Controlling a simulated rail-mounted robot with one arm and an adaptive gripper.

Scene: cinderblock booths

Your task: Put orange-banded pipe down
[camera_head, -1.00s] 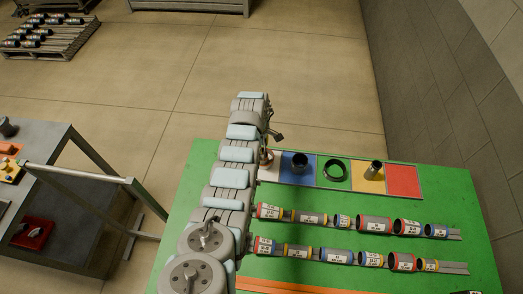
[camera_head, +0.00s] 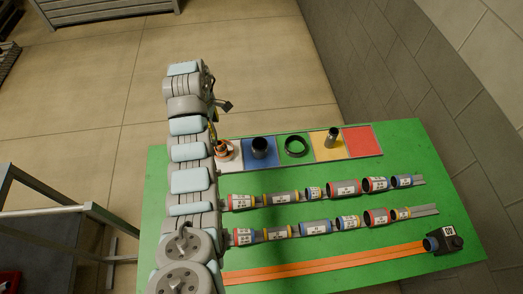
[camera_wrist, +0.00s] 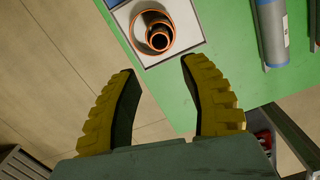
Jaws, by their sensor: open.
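The orange-banded pipe (camera_head: 222,149) is dark with orange rings and stands on the white square (camera_head: 233,165) at the left end of a tray of coloured squares. In the wrist view the pipe (camera_wrist: 160,36) shows a wide orange-rimmed base and a narrower orange-ringed part on the white square (camera_wrist: 184,14). My gripper (camera_wrist: 158,69) is open, its yellow ridged fingers apart with nothing between them. The pipe lies just beyond the fingertips, apart from them. In the head view my arm hides most of the gripper.
Other dark parts stand on the blue (camera_head: 259,147), green (camera_head: 296,146) and yellow (camera_head: 332,137) squares; the red square (camera_head: 363,141) is empty. Two rows of labelled pipes (camera_head: 344,188) and an orange strip (camera_head: 330,262) lie on the green table. A block wall (camera_head: 400,80) rises at right.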

